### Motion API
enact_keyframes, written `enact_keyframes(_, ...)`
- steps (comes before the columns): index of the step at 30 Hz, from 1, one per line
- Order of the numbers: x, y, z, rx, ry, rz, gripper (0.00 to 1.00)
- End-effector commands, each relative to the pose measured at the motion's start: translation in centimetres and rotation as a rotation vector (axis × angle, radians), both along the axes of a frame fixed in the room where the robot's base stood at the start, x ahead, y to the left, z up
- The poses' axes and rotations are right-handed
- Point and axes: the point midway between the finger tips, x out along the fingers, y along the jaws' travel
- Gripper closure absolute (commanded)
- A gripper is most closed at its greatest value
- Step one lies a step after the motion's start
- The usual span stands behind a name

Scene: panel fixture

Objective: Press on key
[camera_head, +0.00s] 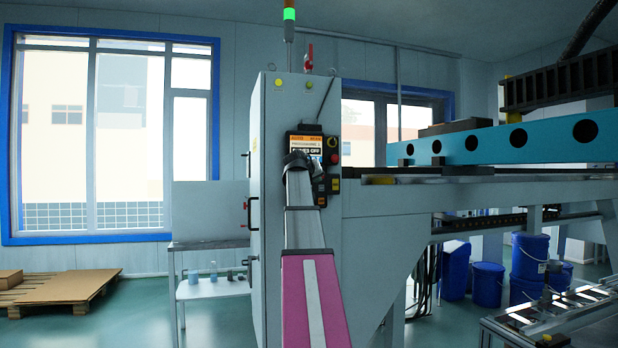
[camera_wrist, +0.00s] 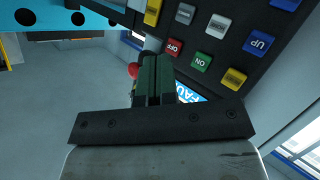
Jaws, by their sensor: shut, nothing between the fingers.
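The ON key (camera_wrist: 201,61) is a green square key on a dark keypad in the wrist view. The red OFF key (camera_wrist: 173,46) sits to its upper left. My gripper (camera_wrist: 154,62) is shut and empty, its dark green fingers together. Its tips appear just left of the ON key and below the OFF key; whether they touch the panel I cannot tell. In the head view the control panel (camera_head: 328,140) has an orange-topped screen, and my gripper (camera_head: 298,158) covers part of it. The ON key cannot be made out there.
Yellow (camera_wrist: 233,78), grey (camera_wrist: 218,26) and blue UP (camera_wrist: 258,42) keys surround the ON key closely. A red knob (camera_wrist: 133,70) shows beside my fingers. The panel is on a tall grey cabinet (camera_head: 285,110), with a teal beam (camera_head: 480,148) to the right.

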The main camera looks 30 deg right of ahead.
Motion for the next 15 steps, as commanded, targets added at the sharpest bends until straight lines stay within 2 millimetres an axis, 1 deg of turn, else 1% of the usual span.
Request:
enact_keyframes(1, 0.7, -0.2, 0.1, 0.000, 0.000, 0.000, 1.00)
enact_keyframes(15, 6.2, -1.5, 0.1, 0.001, 0.001, 0.000, 1.00)
